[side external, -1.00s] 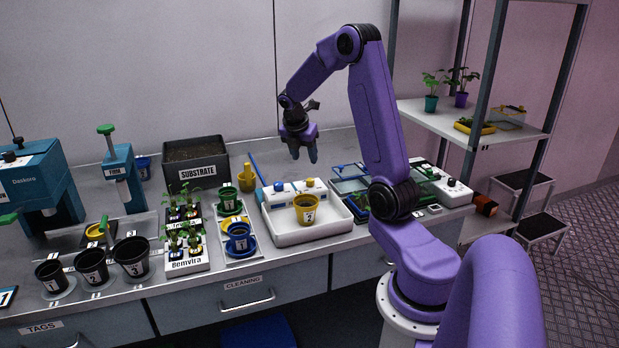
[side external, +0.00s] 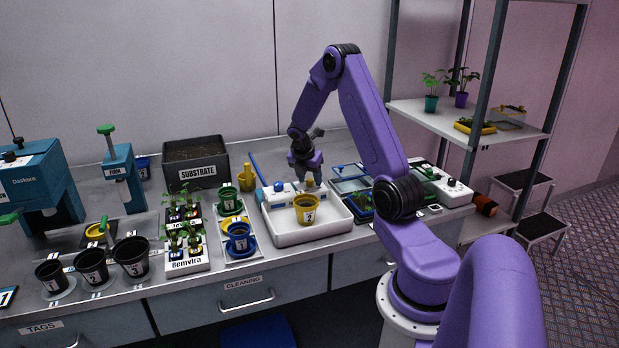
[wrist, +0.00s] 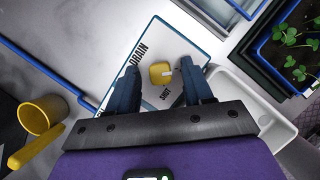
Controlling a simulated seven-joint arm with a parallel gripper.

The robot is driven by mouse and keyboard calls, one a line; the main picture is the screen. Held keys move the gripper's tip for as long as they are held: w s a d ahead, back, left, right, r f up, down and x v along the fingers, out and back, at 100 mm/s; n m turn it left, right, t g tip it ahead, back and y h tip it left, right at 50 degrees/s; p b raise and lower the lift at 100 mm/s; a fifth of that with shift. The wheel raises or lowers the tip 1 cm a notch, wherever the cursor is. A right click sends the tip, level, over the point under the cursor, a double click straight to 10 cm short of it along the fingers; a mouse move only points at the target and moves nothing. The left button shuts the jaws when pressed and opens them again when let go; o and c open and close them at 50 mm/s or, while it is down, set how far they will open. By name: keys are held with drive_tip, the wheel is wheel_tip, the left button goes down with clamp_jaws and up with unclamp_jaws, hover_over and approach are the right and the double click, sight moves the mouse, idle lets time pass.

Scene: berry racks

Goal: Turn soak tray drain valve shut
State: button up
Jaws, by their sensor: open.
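The white soak tray (side external: 290,238) sits on the bench with a yellow pot (side external: 306,210) in it. A white valve box (side external: 268,197) runs along its back edge. In the wrist view, a yellow valve knob (wrist: 158,74) stands on a blue-edged white panel lettered DRAIN and SHUT. The knob's white pointer mark (wrist: 173,73) is toward the picture's right, and SHUT is printed below it. My gripper (side external: 306,183) points down over the right part of the box. It is open, with a finger on each side of the knob in the wrist view (wrist: 160,82); contact cannot be told.
A yellow jug (side external: 246,179) stands behind and left of the tray. A blue rod (side external: 255,167) lies near it. A seedling tray (wrist: 290,42) is close on the right. Left are coloured pots on a white tray (side external: 239,257) and a substrate bin (side external: 195,162).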

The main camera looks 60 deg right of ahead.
clamp_jaws()
drive_tip(key=shift+m, duration=0.3)
drive_tip(key=m+g, duration=0.1)
drive_tip(key=m, duration=0.2)
drive_tip(key=shift+w+g, duration=0.15)
drive_tip(key=shift+g, duration=0.15)
drive_tip(key=m+g+y, duration=0.1)
drive_tip(key=m, duration=0.4)
drive_tip(key=shift+w, duration=0.1)
drive_tip(key=m+y, duration=0.1)
drive_tip(key=m, duration=0.1)
drive_tip(key=m+g, duration=0.1)
drive_tip(key=m, duration=0.1)
drive_tip(key=shift+d+m+g+y, duration=0.15)
drive_tip(key=shift+m+g+y, duration=0.15)
drive_tip(key=shift+y, duration=0.1)
drive_tip(key=m+y, duration=0.1)
drive_tip(key=m, duration=0.3)
drive_tip(key=shift+w+d+m+y, duration=0.1)
drive_tip(key=shift+m+y, duration=0.2)
drive_tip(key=shift+y, duration=0.1)
